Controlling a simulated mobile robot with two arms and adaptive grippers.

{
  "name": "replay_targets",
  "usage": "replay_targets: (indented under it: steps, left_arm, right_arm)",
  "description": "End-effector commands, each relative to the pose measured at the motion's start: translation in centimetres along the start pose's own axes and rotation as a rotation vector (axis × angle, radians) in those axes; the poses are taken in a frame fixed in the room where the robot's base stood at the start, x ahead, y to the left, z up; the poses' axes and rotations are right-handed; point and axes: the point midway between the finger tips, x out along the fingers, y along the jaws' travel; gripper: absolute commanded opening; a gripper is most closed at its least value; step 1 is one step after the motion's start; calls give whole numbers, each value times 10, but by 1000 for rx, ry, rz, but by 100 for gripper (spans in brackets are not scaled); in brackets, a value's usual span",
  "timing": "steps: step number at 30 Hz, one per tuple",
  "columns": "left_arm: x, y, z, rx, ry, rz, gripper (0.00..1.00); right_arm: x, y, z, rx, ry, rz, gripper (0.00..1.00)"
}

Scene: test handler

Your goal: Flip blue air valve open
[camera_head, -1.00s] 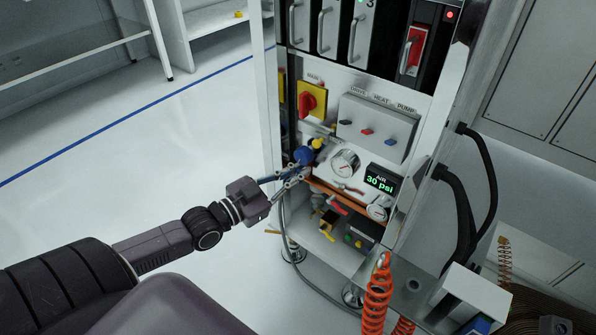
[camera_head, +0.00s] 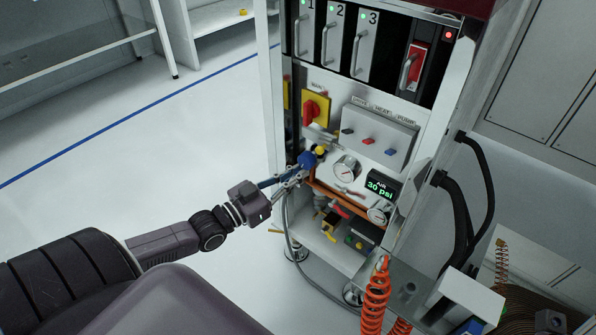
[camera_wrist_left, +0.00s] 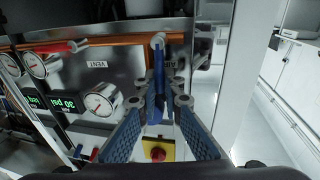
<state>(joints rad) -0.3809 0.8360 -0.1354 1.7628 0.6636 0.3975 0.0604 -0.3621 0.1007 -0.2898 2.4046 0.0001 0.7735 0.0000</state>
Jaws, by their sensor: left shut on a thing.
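The blue air valve (camera_head: 306,160) is on the lower left of the instrument panel, beside a small yellow part. In the left wrist view its blue handle (camera_wrist_left: 157,88) runs lengthwise between my fingers. My left gripper (camera_head: 288,178) reaches it from the left of the panel. In the left wrist view the left gripper (camera_wrist_left: 161,103) has its blue-padded fingers on both sides of the handle and is shut on it. The fingers partly hide the valve in the head view. My right gripper is in neither view.
A red knob on a yellow plate (camera_head: 314,107) sits above the valve. To the right are a round gauge (camera_head: 347,168) and a "30 psi" display (camera_head: 380,186). An orange pipe (camera_wrist_left: 110,40) and a red-handled valve (camera_wrist_left: 62,47) are close by. Open floor lies left.

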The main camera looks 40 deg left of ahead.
Motion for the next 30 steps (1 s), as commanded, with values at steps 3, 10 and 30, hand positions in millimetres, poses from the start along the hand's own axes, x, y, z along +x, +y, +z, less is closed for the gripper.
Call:
replay_targets:
  steps: [3,10,30]
  left_arm:
    - [0,0,0,-1,1,-1,9]
    - [0,0,0,0,0,-1,25]
    - [-39,0,1,-1,-4,-1,25]
  right_arm:
    - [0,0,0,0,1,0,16]
    - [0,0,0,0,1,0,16]
    - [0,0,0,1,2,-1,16]
